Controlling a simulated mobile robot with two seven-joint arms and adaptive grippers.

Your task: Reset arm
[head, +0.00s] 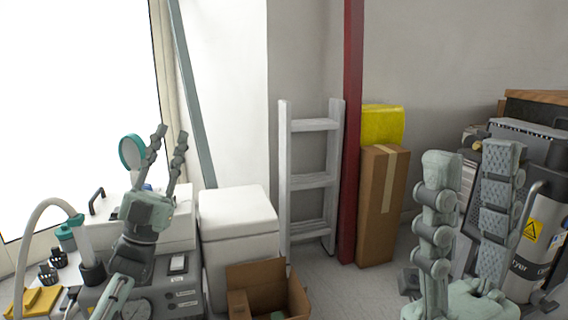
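My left gripper (169,136) is at the left, its two fingers pointing up and spread apart, with nothing between them. It appears in front of the white box and the grey machine with gauges (138,308). A round teal-rimmed disc (132,152) shows just left of its fingers; I cannot tell how far behind them it is. My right gripper (472,158) is large in the lower right. Its two fingers stand upright and wide apart, with nothing between them. It covers part of the dryer unit (524,262) behind it.
A white lidded bin (238,212) and an open cardboard box (256,274) stand in the middle left. A white stepladder (311,182), a red post (350,130) and a tall carton (381,205) with a yellow item (383,125) on top stand further back. Some floor (345,290) is clear.

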